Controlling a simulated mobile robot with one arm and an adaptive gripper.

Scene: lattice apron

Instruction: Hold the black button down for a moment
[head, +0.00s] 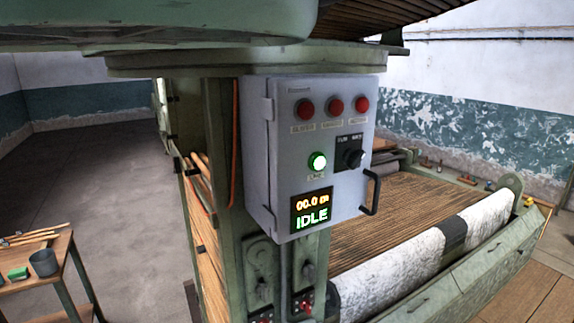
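A grey control box (285,165) hangs on the green machine frame at the middle of the head view. Its front has three red round caps (335,106) in a row, a lit green round lamp or button (317,161) and a black round knob or button (353,158) on a dark labelled plate. I cannot tell whether this black part is a push button or a rotary switch. A display (312,211) below reads "00.0" and "IDLE". My gripper is not in view.
A black handle (371,192) sticks out from the box's right side. Small levers and red parts (305,304) sit below the box. A white roller (400,275) lies right of it. A wooden table with a grey cup (43,262) stands at left; the floor (100,190) behind is clear.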

